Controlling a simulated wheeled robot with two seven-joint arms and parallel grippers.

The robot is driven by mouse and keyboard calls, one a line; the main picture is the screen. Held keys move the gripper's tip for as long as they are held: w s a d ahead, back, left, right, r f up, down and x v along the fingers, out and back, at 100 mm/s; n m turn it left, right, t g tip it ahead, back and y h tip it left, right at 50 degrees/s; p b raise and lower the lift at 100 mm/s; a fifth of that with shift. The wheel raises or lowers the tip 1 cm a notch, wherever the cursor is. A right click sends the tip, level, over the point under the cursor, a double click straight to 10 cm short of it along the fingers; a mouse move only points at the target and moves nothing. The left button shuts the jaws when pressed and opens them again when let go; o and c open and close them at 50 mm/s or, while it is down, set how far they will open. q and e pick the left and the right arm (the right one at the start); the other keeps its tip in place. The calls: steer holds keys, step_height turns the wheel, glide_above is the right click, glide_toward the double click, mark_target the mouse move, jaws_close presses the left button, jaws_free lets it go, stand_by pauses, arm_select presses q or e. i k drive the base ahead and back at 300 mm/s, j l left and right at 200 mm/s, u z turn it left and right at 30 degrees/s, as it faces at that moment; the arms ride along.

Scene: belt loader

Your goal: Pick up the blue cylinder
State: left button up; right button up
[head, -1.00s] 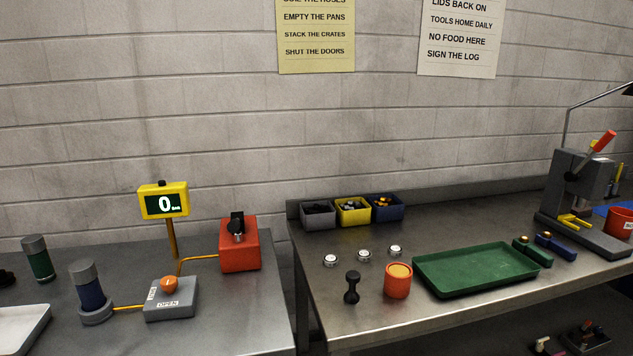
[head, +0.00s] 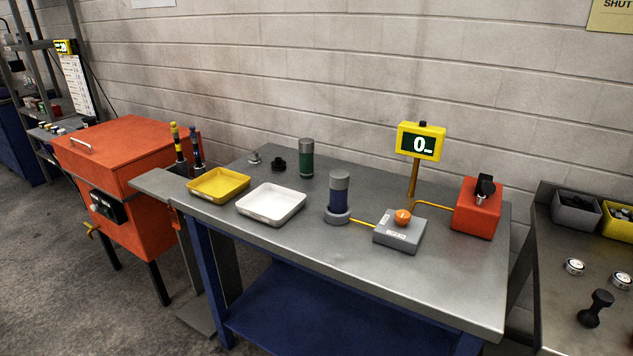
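A yellow cable runs from this base to a grey box (head: 399,236) with an orange knob. A similar green cylinder (head: 307,163) with a grey top stands further back to the left. Neither of my grippers shows in the head view.
A white tray (head: 286,221) and a yellow tray (head: 239,193) lie left of the cylinder. A yellow display (head: 421,126) on a post and a red block (head: 484,222) stand to its right. A large orange cabinet (head: 154,151) adjoins the table's left end. The table's front strip is clear.

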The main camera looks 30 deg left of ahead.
mark_target(338, 204)
steer(key=u, duration=0.9)
steer(key=i+l, duration=0.2)
steer(key=i, duration=0.15)
steer(key=l+z, duration=0.05)
